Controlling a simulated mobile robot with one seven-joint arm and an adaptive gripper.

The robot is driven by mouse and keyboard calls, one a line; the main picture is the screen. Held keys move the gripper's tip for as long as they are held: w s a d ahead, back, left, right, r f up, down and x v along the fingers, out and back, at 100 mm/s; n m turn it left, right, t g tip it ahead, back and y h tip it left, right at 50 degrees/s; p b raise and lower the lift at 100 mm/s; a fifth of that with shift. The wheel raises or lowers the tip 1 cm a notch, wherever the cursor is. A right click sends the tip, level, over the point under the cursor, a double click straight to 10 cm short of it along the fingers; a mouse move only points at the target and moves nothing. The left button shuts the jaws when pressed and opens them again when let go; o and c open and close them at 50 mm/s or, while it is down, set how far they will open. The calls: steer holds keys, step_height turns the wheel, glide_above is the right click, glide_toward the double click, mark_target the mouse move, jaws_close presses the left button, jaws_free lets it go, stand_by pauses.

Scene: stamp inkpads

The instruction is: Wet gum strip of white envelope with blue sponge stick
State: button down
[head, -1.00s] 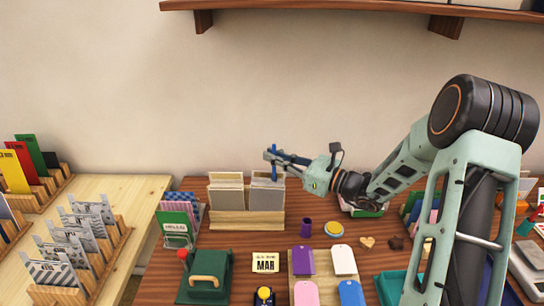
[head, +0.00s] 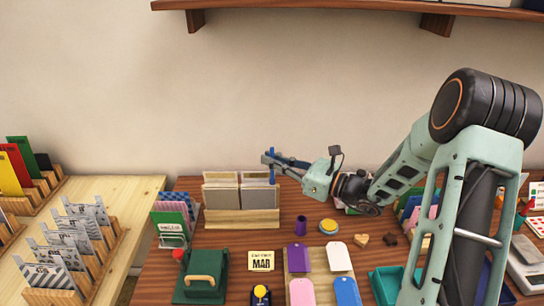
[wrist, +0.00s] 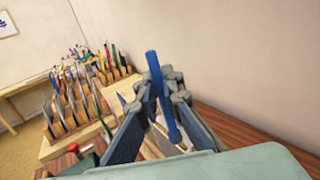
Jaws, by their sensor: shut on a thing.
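My gripper (head: 268,160) is shut on the blue sponge stick (head: 272,177), which it holds upright at the right end of a wooden rack. The stick (wrist: 155,75) also shows between my fingers (wrist: 158,100) in the wrist view. Its lower end overlaps the rack's right envelopes in the head view; I cannot tell whether it touches them. The rack holds pale envelopes (head: 221,199) on the left and greyer ones (head: 258,200) on the right. I cannot make out a gum strip or tell which envelope is the white one.
The wooden rack (head: 240,218) stands near the back wall. A card holder (head: 172,228) is to its left. A green stamp press (head: 200,278) and coloured tags fill the front.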

steer(key=s+r+p, duration=0.4)
steer(key=r, duration=0.1)
steer(key=shift+s, duration=0.4)
steer(key=shift+a, duration=0.2)
stand_by(0.7)
